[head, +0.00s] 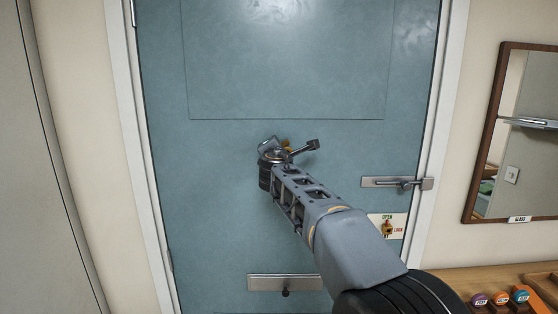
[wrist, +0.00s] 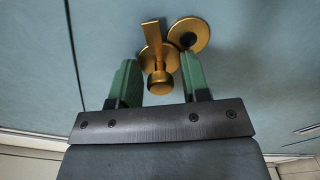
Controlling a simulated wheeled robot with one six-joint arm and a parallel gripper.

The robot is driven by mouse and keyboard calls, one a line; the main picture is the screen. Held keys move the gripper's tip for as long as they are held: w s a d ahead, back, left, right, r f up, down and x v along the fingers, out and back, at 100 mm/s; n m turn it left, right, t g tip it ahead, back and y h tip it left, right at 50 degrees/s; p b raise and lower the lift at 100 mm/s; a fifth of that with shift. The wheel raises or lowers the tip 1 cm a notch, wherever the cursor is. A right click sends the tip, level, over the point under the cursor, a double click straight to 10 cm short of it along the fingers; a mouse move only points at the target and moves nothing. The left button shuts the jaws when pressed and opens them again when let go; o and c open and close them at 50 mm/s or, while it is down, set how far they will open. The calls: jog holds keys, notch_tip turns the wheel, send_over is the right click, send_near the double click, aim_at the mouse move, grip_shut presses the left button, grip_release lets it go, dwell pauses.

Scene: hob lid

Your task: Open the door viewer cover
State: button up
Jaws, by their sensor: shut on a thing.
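The door viewer (wrist: 192,32) is a brass disc with a dark round lens showing in the wrist view. The brass cover (wrist: 150,33) has a flat tab and a round knob (wrist: 158,84); it sits beside the lens, partly overlapping the viewer's rim and leaving the lens uncovered. My gripper (wrist: 162,76) has its two green fingers either side of the knob, shut on it. In the head view my gripper (head: 271,150) is up against the blue door (head: 220,190).
A sign (head: 388,226) is partly behind my arm. A mirror (head: 515,130) hangs at right above a wooden shelf (head: 450,283). The door's left side is clear.

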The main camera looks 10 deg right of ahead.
jog(key=m, duration=0.1)
jog(key=r+m+b, duration=0.1)
jog(key=m, duration=0.1)
jog(key=shift+a, duration=0.2)
jog(key=shift+r+m+b, duration=0.2)
jog(key=shift+m+b, duration=0.1)
jog(key=shift+m, duration=0.4)
jog(key=shift+r+m+b, duration=0.15)
jog(key=shift+m+b, duration=0.1)
jog(key=shift+m, duration=0.45)
jog(key=shift+r, duration=0.1)
jog(key=o, duration=0.5)
jog(key=shift+o, duration=0.2)
jog(key=s+a+b, duration=0.2)
jog(key=s+b, duration=0.3)
jog(key=s, duration=0.8)
jog(key=shift+s+a, duration=0.2)
jog(key=shift+a, duration=0.2)
